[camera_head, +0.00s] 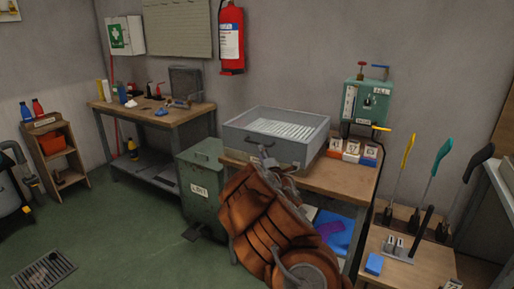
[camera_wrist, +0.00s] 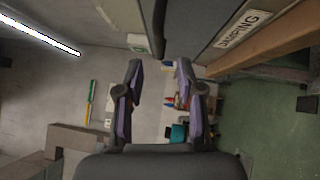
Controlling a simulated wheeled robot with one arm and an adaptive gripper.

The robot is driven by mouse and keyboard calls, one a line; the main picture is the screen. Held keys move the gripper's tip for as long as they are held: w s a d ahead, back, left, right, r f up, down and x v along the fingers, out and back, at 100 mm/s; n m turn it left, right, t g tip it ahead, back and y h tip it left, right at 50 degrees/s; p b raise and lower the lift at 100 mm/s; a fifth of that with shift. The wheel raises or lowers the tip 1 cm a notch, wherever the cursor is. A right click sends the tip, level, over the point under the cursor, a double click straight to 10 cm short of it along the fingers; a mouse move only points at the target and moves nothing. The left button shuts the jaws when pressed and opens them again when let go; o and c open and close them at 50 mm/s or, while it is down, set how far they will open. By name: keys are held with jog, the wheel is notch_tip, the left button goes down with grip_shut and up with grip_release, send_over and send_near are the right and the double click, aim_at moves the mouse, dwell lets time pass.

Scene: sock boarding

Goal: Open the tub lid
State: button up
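A grey box-shaped tub (camera_head: 310,150) sits on the wooden table in the head view. Its top shows pale ribbed slats inside a raised rim; I cannot tell whether these are a lid or the inside. In the wrist view, a grey wall (camera_wrist: 205,22) with a label reading "DAMPING" is close by, with a dark bar (camera_wrist: 158,18) beside it. My gripper (camera_wrist: 160,68) is open with nothing between its fingers. In the head view my gripper (camera_head: 265,152) is at the tub's front, left of centre. I cannot tell whether it touches. My arm hides part of the front.
A green lidded bin (camera_head: 203,180) stands left of the table (camera_head: 345,178). Small labelled boxes (camera_head: 352,152) and a green machine (camera_head: 367,100) are right of the tub. Upright levers (camera_head: 436,165) stand at the far right. Green floor is open at the left.

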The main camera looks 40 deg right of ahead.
aim_at(257, 143)
jog(key=shift+x, duration=1.4)
jog(key=shift+p+x, duration=0.4)
jog(key=shift+x, duration=2)
jog(key=shift+c, duration=0.4)
grip_shut()
